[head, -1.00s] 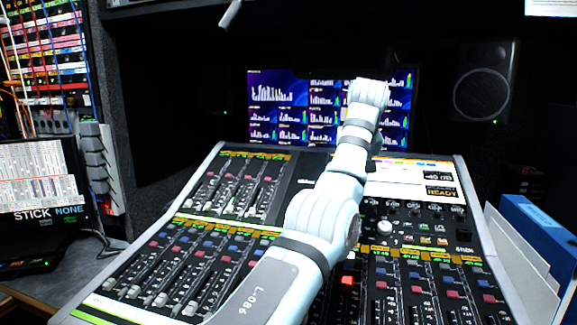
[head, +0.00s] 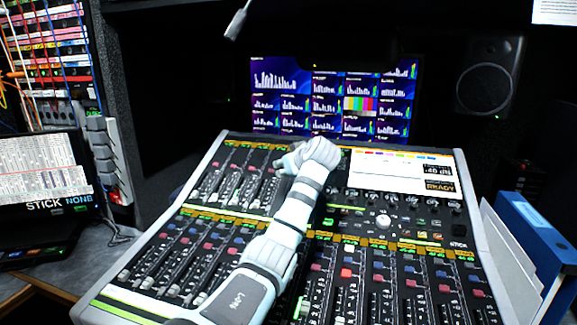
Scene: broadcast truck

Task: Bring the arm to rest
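My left arm, white with grey bands, reaches in from the bottom of the head view over the mixing console (head: 462,205). Its wrist end is over the upper middle of the console, below the monitor. My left gripper (head: 284,168) is mostly hidden behind the wrist; only a small grey part shows at its left side. I cannot tell whether it is open or shut, or whether it touches the console. My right gripper is not in view.
A monitor (head: 280,85) with bar graphs stands behind the console. A speaker (head: 487,80) is at the upper right. Blue binders (head: 540,235) and white sheets stand at the right. At the left are a small screen (head: 40,170) and a cabled patch rack (head: 45,60).

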